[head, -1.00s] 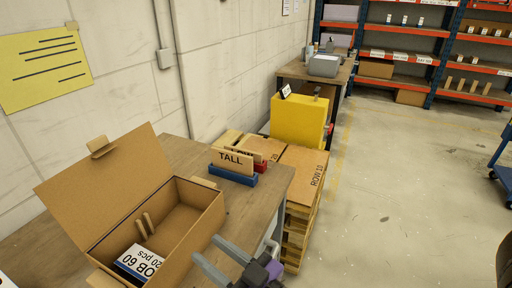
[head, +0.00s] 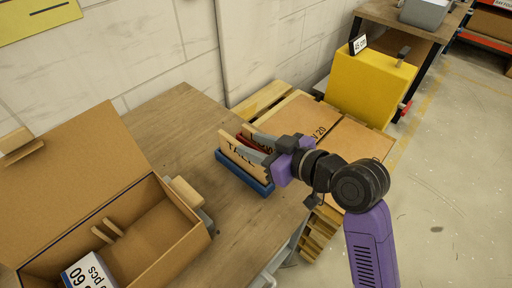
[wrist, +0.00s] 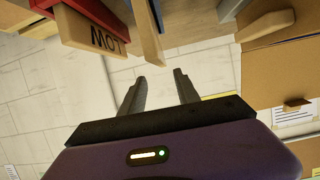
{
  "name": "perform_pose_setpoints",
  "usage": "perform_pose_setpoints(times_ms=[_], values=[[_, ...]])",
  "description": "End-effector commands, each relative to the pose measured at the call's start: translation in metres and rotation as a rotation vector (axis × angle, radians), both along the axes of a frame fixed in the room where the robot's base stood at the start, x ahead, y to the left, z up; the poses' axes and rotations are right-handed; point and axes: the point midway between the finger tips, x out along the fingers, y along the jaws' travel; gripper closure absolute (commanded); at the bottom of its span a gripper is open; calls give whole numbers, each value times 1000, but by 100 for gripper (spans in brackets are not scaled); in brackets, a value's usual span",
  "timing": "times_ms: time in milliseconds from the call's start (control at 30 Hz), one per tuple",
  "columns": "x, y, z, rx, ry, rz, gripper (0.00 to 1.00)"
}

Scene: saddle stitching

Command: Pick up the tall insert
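The tall insert (head: 237,153) is a thin wooden board marked TALL, standing upright in a blue holder (head: 259,186) on the wooden table. The low insert (head: 265,145) stands behind it in a red holder; it shows marked LOW in the wrist view (wrist: 92,36). My gripper (head: 254,143) is at the inserts, its grey fingers partly covering both boards. In the wrist view its two fingers (wrist: 160,76) are apart with nothing between them. A thin wooden board edge, seemingly the tall insert (wrist: 147,35), lies just beyond the left fingertip.
An open cardboard box (head: 160,248) with a labelled pack (head: 88,272) stands left on the table (head: 160,120). A pallet with cartons (head: 350,142) and a yellow bin (head: 368,88) are behind and right. The table between box and wall is clear.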

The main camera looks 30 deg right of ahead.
Motion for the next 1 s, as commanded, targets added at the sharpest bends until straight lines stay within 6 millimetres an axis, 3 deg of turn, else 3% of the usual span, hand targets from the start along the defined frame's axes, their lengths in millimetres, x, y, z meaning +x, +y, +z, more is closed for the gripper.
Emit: perform_pose_setpoints(times_ms=[167,733,1000], values=[[1,5,-8,-22,23,24,62],[61,21,-32,-23,21,24,62],[66,23,-35,-23,20,21,62]])
